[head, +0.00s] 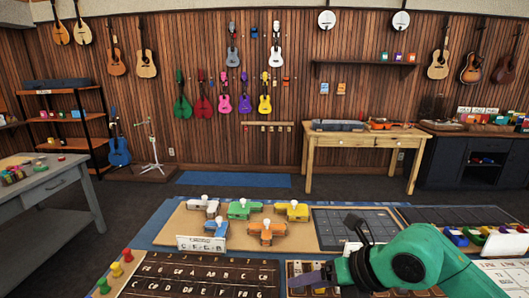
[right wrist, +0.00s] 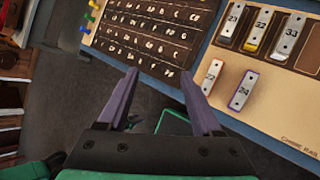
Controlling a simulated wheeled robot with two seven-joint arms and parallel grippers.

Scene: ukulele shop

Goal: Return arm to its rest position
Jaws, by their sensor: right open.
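My right arm is green and comes in from the lower right of the head view. Its right gripper (head: 306,279) shows there as a purple finger low over the near edge of the work table. In the right wrist view the right gripper (right wrist: 160,82) has two purple fingers spread apart with nothing between them. Below the fingers are the table's edge and the dark floor. My left gripper is in neither view.
A dark lettered board (head: 190,278) lies on the near table, also seen in the right wrist view (right wrist: 150,35). Numbered metal bars (right wrist: 263,30) lie beside it. Several colored clamp-like pieces (head: 244,209) stand behind the board. A grey table (head: 40,195) stands at left.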

